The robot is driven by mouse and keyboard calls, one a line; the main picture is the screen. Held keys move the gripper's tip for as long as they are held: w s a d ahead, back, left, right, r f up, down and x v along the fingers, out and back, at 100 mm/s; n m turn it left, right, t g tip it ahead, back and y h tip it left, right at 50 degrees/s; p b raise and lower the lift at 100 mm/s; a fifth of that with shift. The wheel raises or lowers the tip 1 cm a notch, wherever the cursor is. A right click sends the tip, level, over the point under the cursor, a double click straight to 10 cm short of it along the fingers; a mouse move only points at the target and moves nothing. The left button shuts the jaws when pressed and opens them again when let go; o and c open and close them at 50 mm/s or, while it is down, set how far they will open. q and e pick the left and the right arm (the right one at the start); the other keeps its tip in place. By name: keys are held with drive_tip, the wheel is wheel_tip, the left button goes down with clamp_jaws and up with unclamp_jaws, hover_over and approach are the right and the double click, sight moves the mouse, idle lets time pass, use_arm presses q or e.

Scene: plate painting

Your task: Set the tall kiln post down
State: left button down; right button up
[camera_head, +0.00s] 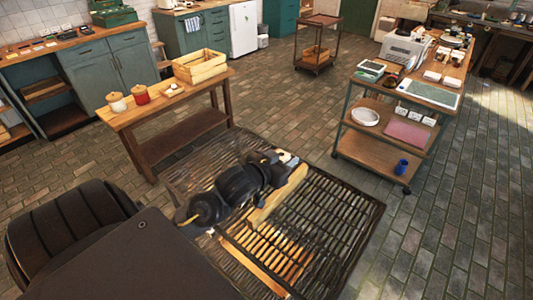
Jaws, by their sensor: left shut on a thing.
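A long cream-coloured bar, which looks like the tall kiln post (277,199), shows beside my black left arm, slanting over the metal grating. My left gripper (293,163) is at the far end of that arm, at the bar's upper end, and is shut on it. The arm partly hides the jaws and the bar's far side. I cannot tell how high the bar is above the grating. My right gripper is not in view.
Dark slatted grating (345,215) lies below the arm. A wooden table (190,103) with jars and a crate (200,66) stands behind left. A wheeled shelf cart (378,148) stands to the right, with a blue cup (402,166) on its bottom shelf. Brick floor is open at far right.

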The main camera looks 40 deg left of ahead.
use_arm(q)
drive_tip(key=w+a+f+p, duration=0.1)
drive_tip(key=w+a+f, duration=0.1)
drive_tip(key=w+f, duration=0.1)
drive_tip(key=w+a+f+p, duration=0.2)
drive_tip(key=w+a+f, duration=0.1)
drive_tip(key=w+f, duration=0.1)
drive_tip(key=w+a+f+p, duration=0.1)
drive_tip(key=w+a+f, duration=0.1)
drive_tip(key=w, duration=0.3)
drive_tip(key=shift+w+a+f+p, duration=0.1)
drive_tip(key=shift+f+p, duration=0.1)
drive_tip(key=shift+f, duration=0.2)
drive_tip(key=shift+w+a+f+p, duration=0.1)
drive_tip(key=shift+f+p, duration=0.1)
drive_tip(key=shift+f, duration=0.15)
wheel_tip(320, 180, down, 2)
drive_tip(key=shift+p, duration=0.4)
drive_tip(key=shift+s+f, duration=0.1)
drive_tip(key=shift+f, duration=0.1)
drive_tip(key=shift+f, duration=0.1)
